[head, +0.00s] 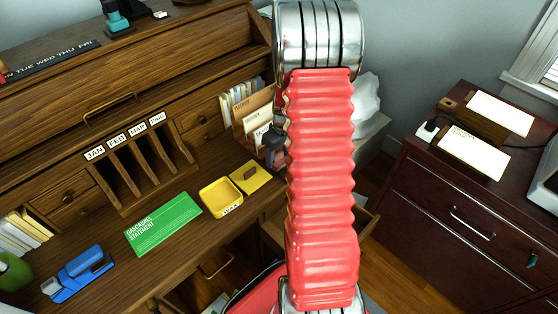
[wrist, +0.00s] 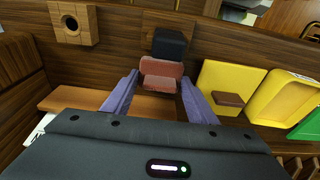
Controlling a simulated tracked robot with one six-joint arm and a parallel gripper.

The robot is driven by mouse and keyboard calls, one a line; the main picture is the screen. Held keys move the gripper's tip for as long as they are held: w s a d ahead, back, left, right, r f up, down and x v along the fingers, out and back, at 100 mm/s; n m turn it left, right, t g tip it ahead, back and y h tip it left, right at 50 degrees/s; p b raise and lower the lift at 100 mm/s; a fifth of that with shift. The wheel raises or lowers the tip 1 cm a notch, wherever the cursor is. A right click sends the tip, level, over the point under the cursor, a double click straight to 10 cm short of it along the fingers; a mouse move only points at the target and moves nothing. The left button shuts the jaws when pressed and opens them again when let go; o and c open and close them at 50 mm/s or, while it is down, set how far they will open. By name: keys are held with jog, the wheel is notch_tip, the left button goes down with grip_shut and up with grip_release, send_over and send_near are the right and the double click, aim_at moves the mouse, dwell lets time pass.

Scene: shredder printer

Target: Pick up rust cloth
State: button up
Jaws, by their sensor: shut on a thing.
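The rust cloth (wrist: 161,72) shows in the wrist view as a reddish-brown folded piece between my two purple fingers. My gripper (wrist: 160,82) is shut on it, with one finger at each side. In the head view my gripper (head: 273,146) shows only in part, beside the red arm sleeve, over the right end of the wooden desk.
A dark block (wrist: 170,44) is just beyond the cloth. A yellow sheet (head: 250,176) with a small brown piece on it lies beside a yellow tray (head: 221,196). A green statement (head: 163,223) and a blue stapler (head: 78,274) lie further left.

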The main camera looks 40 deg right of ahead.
aim_at(278, 154)
jog(key=shift+r, duration=0.1)
notch_tip(278, 154, up, 10)
jog(key=shift+f, duration=0.1)
dwell(0.6)
dwell(0.3)
jog(key=o, duration=0.4)
jog(key=c, duration=0.3)
